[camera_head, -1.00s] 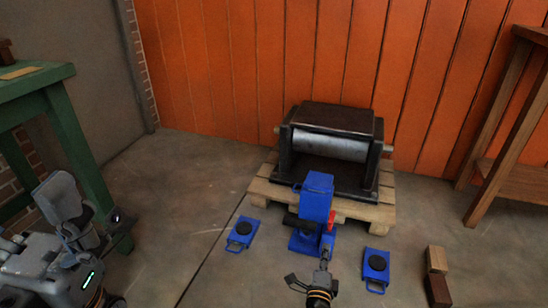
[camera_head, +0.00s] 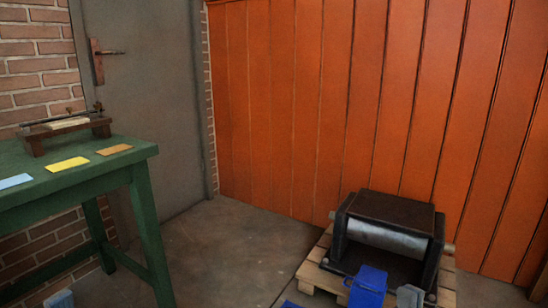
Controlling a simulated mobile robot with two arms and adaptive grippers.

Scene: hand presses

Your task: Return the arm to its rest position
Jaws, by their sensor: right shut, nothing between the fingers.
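Only a small grey part of my right arm and gripper (camera_head: 410,297) shows at the bottom edge, just right of the blue jack (camera_head: 367,287). The right gripper is shut with nothing held; its fingertips are hardly visible. The blue jack stands in front of the dark press with a light metal roller (camera_head: 385,237), and its lower part is cut off by the frame. A grey-blue piece of my left arm (camera_head: 59,299) shows at the bottom left. My left gripper is out of view.
The press rests on a wooden pallet (camera_head: 312,274) near the orange plank wall (camera_head: 310,110). A green table (camera_head: 100,165) at the left carries a small wooden device (camera_head: 65,130) and several flat coloured pieces. Bare floor lies between table and pallet.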

